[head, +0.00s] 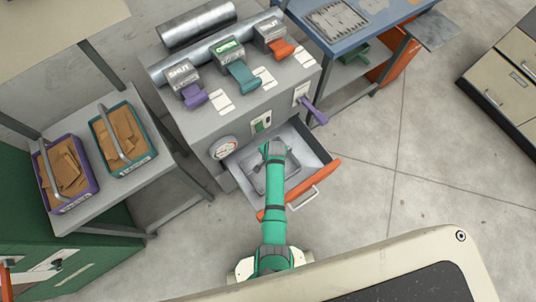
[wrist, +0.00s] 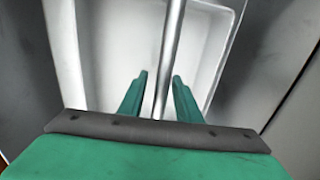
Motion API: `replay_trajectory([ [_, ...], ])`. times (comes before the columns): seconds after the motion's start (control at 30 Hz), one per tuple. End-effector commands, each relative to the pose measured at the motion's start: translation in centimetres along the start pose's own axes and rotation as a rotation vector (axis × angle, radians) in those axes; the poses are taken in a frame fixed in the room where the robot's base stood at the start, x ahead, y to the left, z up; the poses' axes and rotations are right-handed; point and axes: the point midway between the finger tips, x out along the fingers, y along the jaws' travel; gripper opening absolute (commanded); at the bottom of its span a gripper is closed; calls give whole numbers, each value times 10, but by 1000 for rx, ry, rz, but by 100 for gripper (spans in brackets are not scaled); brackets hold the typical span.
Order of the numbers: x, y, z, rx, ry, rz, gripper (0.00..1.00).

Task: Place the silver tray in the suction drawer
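The suction drawer (head: 318,182) is pulled out of the grey machine and has an orange front. The silver tray (head: 257,180) sits inside it, partly hidden under my green arm. In the wrist view the tray (wrist: 105,50) fills the middle, pale inside, with a thin grey handle bar (wrist: 170,50) across it. My gripper (wrist: 159,80) is over the tray with its two green fingers apart. The handle bar runs between the fingers, with a gap visible on each side. In the head view my gripper (head: 272,150) is above the drawer, and its fingers are hard to make out.
The grey machine (head: 185,125) carries purple, teal and orange levers on top and a purple lever (head: 314,110) at its right side. Two baskets of brown pieces, purple (head: 65,175) and teal (head: 122,138), stand on a side table. A blue workbench (head: 370,35) is behind. Floor right of the drawer is clear.

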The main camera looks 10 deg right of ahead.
Motion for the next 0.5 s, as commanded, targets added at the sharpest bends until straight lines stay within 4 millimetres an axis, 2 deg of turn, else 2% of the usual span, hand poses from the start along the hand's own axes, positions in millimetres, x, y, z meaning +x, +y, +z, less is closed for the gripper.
replay_trajectory([
  [0.23, -12, -1, 0, 0, 0, -2, 31],
  [0.37, -33, -1, 0, -1, 1, -3, 31],
  [0.5, -62, -2, 0, -1, 2, -4, 31],
])
